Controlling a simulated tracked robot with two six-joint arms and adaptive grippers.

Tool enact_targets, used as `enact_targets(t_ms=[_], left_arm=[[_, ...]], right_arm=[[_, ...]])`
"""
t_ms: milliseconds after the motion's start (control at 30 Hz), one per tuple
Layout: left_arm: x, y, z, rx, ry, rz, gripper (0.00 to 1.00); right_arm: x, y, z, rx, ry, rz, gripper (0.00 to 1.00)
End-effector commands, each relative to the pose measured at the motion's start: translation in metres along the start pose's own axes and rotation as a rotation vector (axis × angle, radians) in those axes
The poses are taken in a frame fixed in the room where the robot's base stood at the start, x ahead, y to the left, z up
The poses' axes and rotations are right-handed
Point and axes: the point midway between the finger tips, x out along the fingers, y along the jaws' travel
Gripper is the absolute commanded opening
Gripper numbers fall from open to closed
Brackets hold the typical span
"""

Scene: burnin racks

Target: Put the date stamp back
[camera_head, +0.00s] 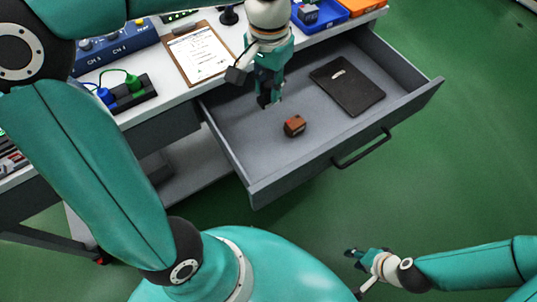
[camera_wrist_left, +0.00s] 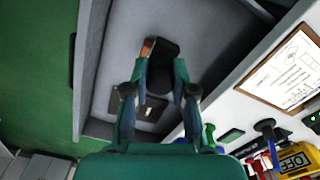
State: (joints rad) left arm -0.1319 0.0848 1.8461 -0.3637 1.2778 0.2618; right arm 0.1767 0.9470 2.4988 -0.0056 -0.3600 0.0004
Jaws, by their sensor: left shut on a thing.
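My left gripper (camera_head: 266,98) points down over the open drawer (camera_head: 240,160). It is shut on a dark object, which I take to be the date stamp (camera_wrist_left: 160,78). In the left wrist view the black, rounded object sits between the fingertips of the left gripper (camera_wrist_left: 157,88). The drawer floor is below it; the gap is hard to judge.
A black notebook (camera_head: 348,86) lies in the drawer's right half. On the worktop behind are a clipboard (camera_head: 199,53), a blue instrument (camera_head: 117,45), a black cable block (camera_head: 128,94) and a blue bin (camera_head: 322,14). The drawer handle (camera_head: 362,150) faces the green floor.

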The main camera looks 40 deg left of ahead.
Motion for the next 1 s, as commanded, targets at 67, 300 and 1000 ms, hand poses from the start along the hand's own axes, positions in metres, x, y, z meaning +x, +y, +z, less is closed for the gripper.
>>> enact_targets(t_ms=[67,300,1000], left_arm=[[0.006,-0.001,0.005,0.001,0.0,0.003,0.03],[0.052,-0.002,0.007,0.002,-0.008,0.001,0.03],[0.171,-0.001,0.006,0.002,-0.004,0.003,0.03]], right_arm=[[0.007,0.003,0.0,0.0,0.001,0.0,0.37],[0.016,0.006,0.0,0.0,0.001,0.0,0.37],[0.036,0.013,0.0,0.0,0.001,0.0,0.37]])
